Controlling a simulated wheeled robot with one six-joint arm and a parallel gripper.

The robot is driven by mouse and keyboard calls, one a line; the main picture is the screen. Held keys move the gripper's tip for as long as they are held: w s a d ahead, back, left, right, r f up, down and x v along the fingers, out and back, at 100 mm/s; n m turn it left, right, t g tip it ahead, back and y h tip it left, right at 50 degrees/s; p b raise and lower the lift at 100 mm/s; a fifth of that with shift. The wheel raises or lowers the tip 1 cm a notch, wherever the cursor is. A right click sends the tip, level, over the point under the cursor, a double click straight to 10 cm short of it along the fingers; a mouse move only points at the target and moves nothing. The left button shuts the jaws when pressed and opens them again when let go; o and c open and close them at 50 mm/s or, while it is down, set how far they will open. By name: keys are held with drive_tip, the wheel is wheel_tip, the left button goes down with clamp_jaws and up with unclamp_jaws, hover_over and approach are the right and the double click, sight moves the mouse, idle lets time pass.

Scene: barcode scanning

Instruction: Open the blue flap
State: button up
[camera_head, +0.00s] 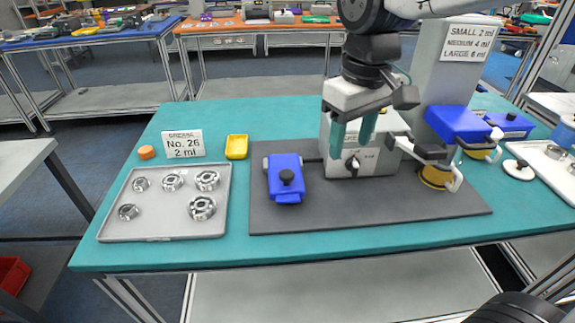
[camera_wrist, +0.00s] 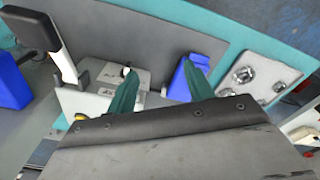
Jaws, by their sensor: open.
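A blue flap-like block (camera_head: 286,190) with a black knob lies on the dark grey mat, left of the grey-white machine (camera_head: 368,185). It looks closed down; I cannot tell how it is hinged. In the wrist view, a blue part (camera_wrist: 181,82) shows just behind the right fingertip, partly hidden by it. A second blue part (camera_head: 457,125) sits at the machine's right, over a yellow-ringed piece. My gripper (camera_head: 353,142) points down with its teal fingers apart and nothing between them, in front of the machine. It also shows in the wrist view (camera_wrist: 160,68).
A metal tray (camera_head: 165,226) with several bearing rings lies left of the mat (camera_head: 330,222). A yellow dish (camera_head: 236,147), an orange cap (camera_head: 146,152) and a "No. 26 2 ml" sign (camera_head: 183,144) stand behind it. A tall sign post (camera_head: 450,75) rises at right. The mat's front is clear.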

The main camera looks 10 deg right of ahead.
sight(286, 173)
drive_tip(key=w+a+f+n, duration=0.1)
drive_tip(key=w+a, duration=0.1)
drive_tip(key=a, duration=0.1)
drive_tip(key=w+a+f+n, duration=0.1)
drive_tip(key=a, duration=0.2)
drive_tip(key=w+a+n, duration=0.1)
drive_tip(key=w+a, duration=0.1)
drive_tip(key=a, duration=0.1)
drive_tip(key=shift+w+a+f, duration=0.35)
drive_tip(key=shift+f, duration=0.05)
drive_tip(key=shift+w+a+f, duration=0.1)
drive_tip(key=shift+a+f, duration=0.1)
drive_tip(key=shift+a, duration=0.05)
wheel_tip(286, 173, down, 8)
drive_tip(key=shift+r, duration=0.25)
clamp_jaws()
